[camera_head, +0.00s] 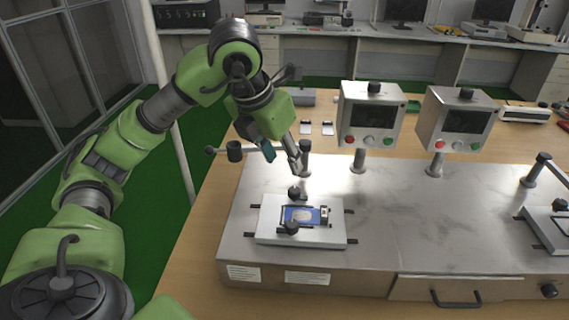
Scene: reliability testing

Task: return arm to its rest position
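My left arm (135,140) is green and grey, comes in from the left and arches over the near left part of the steel test bench. My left gripper (282,158) points down above the left fixture plate (270,232). Its two fingers stand apart with no object seen between them, and it is clear of the plate. A blue-screened device (303,216) lies clamped on that plate. My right arm and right gripper are not in view.
Two control boxes (370,116) (455,122) on posts stand behind the plate. A horizontal lever (234,150) is close beside my gripper. A second fixture (549,232) is at the right edge. The steel bench top (440,215) between the fixtures is clear.

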